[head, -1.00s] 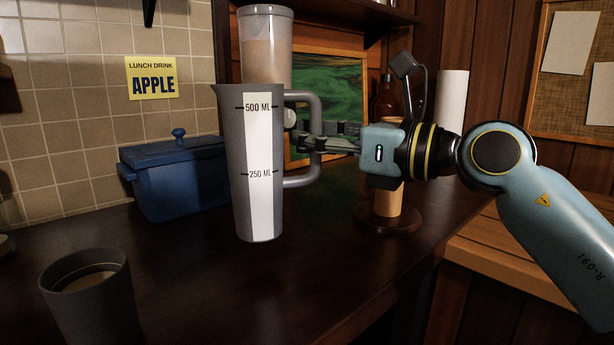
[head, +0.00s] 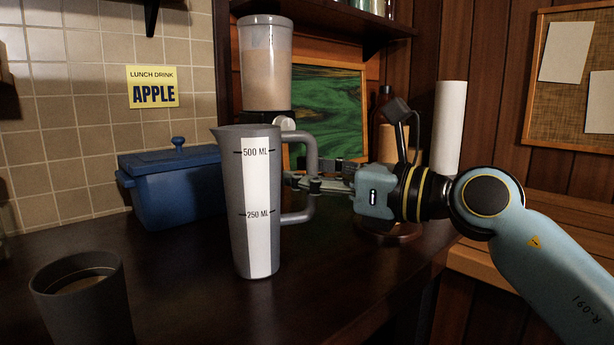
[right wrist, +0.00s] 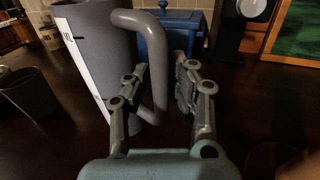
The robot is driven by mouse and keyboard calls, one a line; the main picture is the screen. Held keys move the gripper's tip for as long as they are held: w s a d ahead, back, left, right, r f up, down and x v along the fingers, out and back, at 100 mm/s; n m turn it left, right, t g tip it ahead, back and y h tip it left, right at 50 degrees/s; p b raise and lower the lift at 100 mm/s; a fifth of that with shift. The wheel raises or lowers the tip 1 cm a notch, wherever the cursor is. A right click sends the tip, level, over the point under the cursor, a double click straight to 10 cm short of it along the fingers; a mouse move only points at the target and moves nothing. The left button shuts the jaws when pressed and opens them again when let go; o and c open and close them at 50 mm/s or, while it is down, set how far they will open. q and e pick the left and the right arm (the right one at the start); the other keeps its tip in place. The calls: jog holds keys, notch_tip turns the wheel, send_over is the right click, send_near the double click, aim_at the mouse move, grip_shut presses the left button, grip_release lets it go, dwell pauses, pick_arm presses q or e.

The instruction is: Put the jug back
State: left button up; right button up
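The grey jug (head: 228,205) with a white scale strip marked 250 and 500 ML stands nearly upright on the dark counter, as far as I can tell. Its handle (head: 312,150) faces right. My right gripper (head: 305,184) is at the handle, with its fingers on either side of it. In the right wrist view the gripper (right wrist: 160,95) is open, with a visible gap between the right finger and the handle (right wrist: 157,65). The jug's body (right wrist: 100,40) is left of the fingers there. My left gripper is not in view.
A dark cup (head: 82,305) stands at front left. A blue lidded box (head: 175,185) is behind the jug, beside a dispenser with a clear container (head: 265,65). The counter (head: 185,290) between cup and jug is clear.

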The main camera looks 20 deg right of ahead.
jog(key=shift+r, duration=0.2)
jog(key=shift+s+d+f, duration=0.1)
jog(key=shift+s+d, duration=0.1)
jog(key=v, duration=1.1)
jog(key=shift+s+d+p, duration=0.1)
jog(key=shift+s+p, duration=0.05)
jog(key=shift+p, duration=0.25)
jog(key=shift+s, duration=0.1)
